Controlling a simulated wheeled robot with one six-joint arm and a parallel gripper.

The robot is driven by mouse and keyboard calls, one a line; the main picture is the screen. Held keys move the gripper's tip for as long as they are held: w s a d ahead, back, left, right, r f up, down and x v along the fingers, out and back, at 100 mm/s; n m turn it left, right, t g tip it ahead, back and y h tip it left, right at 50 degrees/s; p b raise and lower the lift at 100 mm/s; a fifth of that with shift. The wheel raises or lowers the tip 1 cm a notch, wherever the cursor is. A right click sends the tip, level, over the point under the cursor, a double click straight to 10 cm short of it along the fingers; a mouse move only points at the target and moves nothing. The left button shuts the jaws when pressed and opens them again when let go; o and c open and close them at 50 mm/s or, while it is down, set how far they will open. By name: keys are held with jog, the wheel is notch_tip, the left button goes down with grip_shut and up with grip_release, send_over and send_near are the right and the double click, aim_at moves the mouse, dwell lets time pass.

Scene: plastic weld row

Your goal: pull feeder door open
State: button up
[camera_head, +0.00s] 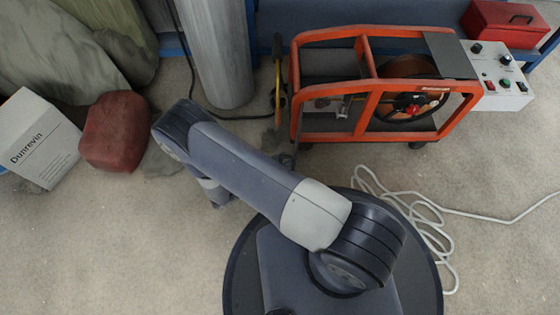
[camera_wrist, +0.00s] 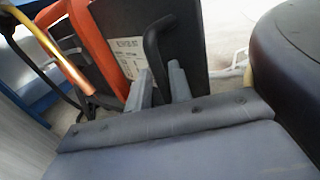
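The feeder (camera_head: 372,82) is an orange-framed machine on the floor at the upper right of the head view. In the wrist view a dark upright panel (camera_wrist: 186,35), apparently its door, stands beside the orange frame. A black bar handle (camera_wrist: 152,48) bends down its face. My gripper (camera_wrist: 160,92) has its two grey fingers apart, with the handle's lower end between them. Whether they press on it I cannot tell. In the head view my gripper (camera_head: 284,160) is small and partly hidden by my arm, near the feeder's lower left corner. Whether the panel is ajar is unclear.
White cable (camera_head: 430,215) lies coiled right of my base. A red lump (camera_head: 115,132) and a white Dunrevin box (camera_head: 38,140) lie left. A grey cylinder (camera_head: 217,55) stands behind. Floor at lower left is clear.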

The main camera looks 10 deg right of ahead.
jog(key=shift+o, duration=1.2)
jog(key=shift+s, duration=0.1)
jog(key=p+v, duration=0.2)
jog(key=v, duration=0.9)
jog(key=b+x, duration=0.2)
jog(key=x, duration=0.9)
jog(key=shift+s, duration=0.15)
jog(key=shift+r, duration=0.1)
